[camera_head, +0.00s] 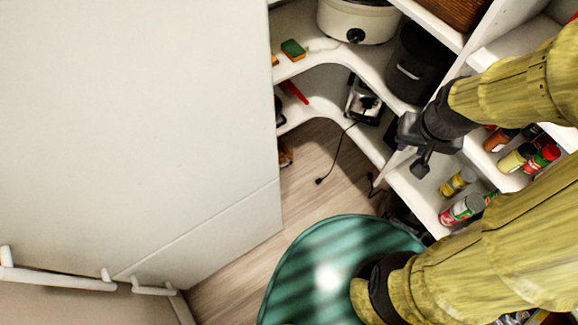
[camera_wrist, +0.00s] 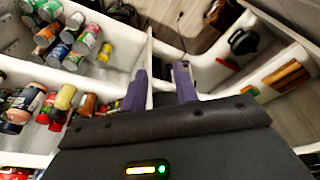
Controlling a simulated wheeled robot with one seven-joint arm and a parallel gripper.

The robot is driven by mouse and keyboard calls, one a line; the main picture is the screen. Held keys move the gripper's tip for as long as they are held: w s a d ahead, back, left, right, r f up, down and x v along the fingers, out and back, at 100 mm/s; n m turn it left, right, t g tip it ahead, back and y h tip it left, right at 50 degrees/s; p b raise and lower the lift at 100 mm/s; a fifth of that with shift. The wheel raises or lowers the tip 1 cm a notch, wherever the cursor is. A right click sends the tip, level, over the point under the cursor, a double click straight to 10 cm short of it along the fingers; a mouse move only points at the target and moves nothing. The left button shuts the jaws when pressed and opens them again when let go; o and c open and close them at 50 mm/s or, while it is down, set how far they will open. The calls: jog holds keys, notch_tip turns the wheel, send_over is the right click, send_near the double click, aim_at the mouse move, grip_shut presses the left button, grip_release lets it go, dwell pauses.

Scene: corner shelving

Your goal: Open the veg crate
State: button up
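I cannot make out a thing that is clearly the veg crate. A brown woven basket or crate (camera_head: 458,10) shows only in part on an upper shelf at the top right of the head view, and I cannot tell whether it is the one. My gripper (camera_head: 416,160) hangs in front of the corner shelves, apart from that basket. In the wrist view its two purple fingers (camera_wrist: 160,82) stand apart with nothing between them, so it is open and empty. The fingers point toward a white shelf divider.
Several cans and jars (camera_wrist: 75,38) stand on the white shelves beside my gripper. A cream slow cooker (camera_head: 357,20), a dark pot (camera_head: 415,68) and a silver appliance (camera_head: 363,102) with a trailing cord fill the corner. A large white panel (camera_head: 130,130) blocks the left. Some wooden floor (camera_head: 325,175) is clear.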

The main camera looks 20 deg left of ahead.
dwell(0.3)
jog(key=w+a+f+m+t+y+b, duration=0.1)
jog(key=w+a+f+t+y+b, duration=0.3)
jog(key=w+f+b, duration=1.15)
jog(key=w+a+f+m+t+h+b, duration=0.15)
jog(key=w+a+f+b, duration=0.55)
jog(key=w+f, duration=1)
jog(key=s+a+f+m+t+y+b, duration=0.1)
jog(key=a+f+y+b, duration=0.45)
jog(key=f, duration=0.85)
jog(key=a+f+t+b, duration=0.1)
jog(key=a+f+b, duration=0.2)
jog(key=f+b, duration=0.75)
jog(key=s+a+f+m+t+y+b, duration=0.15)
jog(key=a+f+b, duration=0.25)
jog(key=f, duration=1.2)
jog(key=s+a+f+m+y+b, duration=0.1)
jog(key=s+f+y+b, duration=0.1)
jog(key=f, duration=0.5)
jog(key=s+a+f+m+t+y+b, duration=0.1)
jog(key=s+f+b, duration=0.4)
jog(key=f, duration=0.3)
jog(key=s+a+f+m+y+b, duration=0.1)
jog(key=s+f+b, duration=0.3)
jog(key=f, duration=0.4)
jog(key=shift+s+a+t+y+b, duration=0.15)
jog(key=shift+s+t+y+b, duration=0.15)
jog(key=shift+y+b, duration=0.45)
jog(key=shift+w+a, duration=0.1)
jog(key=shift+w, duration=0.05)
